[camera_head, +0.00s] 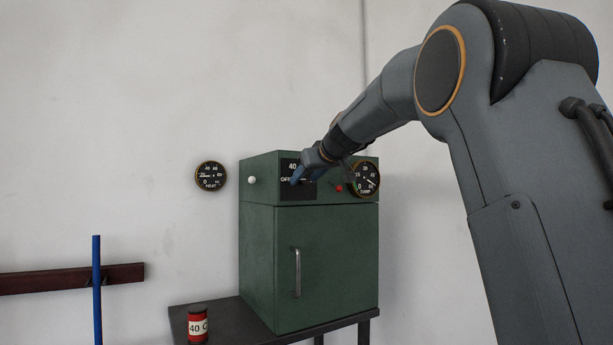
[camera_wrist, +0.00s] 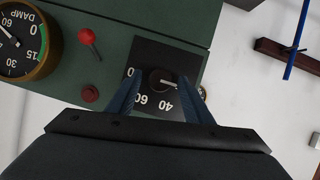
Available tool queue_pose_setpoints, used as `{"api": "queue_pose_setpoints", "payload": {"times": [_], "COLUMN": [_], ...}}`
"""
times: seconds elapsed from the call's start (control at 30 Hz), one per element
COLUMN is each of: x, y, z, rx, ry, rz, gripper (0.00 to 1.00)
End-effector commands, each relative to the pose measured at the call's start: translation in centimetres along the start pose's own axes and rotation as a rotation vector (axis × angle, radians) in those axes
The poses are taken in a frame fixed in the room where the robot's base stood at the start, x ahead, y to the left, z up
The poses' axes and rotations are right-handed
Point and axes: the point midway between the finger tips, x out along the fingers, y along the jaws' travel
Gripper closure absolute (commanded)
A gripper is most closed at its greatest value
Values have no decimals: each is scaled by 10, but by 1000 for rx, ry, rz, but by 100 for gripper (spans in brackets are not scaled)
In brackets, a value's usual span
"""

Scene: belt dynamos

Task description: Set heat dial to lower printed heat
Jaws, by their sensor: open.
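The heat dial is a dark round knob (camera_wrist: 160,80) with a pale pointer line, on a black plate (camera_head: 312,193) on the upper front of the green cabinet (camera_head: 258,240). In the wrist view, which is turned over, the pointer line runs to the right, and 40 and 60 show below the knob. In the head view 40 and OFF show on the plate. My gripper (camera_wrist: 160,92) is open, one blue finger on each side of the knob; I cannot tell whether they touch it. In the head view my gripper (camera_head: 298,177) hides the knob. A red tin (camera_head: 197,326) is labelled 40 C.
A HEAT gauge (camera_head: 210,176) hangs on the wall left of the cabinet. A DAMP gauge (camera_head: 365,180), a red lamp (camera_head: 339,188) and a red-tipped lever (camera_wrist: 87,38) sit close to the dial. A blue pole (camera_head: 97,290) stands by a wall rail (camera_head: 40,280).

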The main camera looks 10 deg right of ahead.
Motion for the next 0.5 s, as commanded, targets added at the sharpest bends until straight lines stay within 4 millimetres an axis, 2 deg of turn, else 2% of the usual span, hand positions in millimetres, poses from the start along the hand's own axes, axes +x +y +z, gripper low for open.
{"api": "queue_pose_setpoints", "payload": {"times": [0.2, 0.27, 0.43, 0.5], "x": [0, 0, 0, 0], "y": [0, 0, 0, 0], "z": [0, 0, 0, 0], "rx": [0, 0, 0, 1], "ry": [0, 0, 0, 0], "rz": [0, 0, 0, 0], "gripper": [54, 62, 91, 95]}}
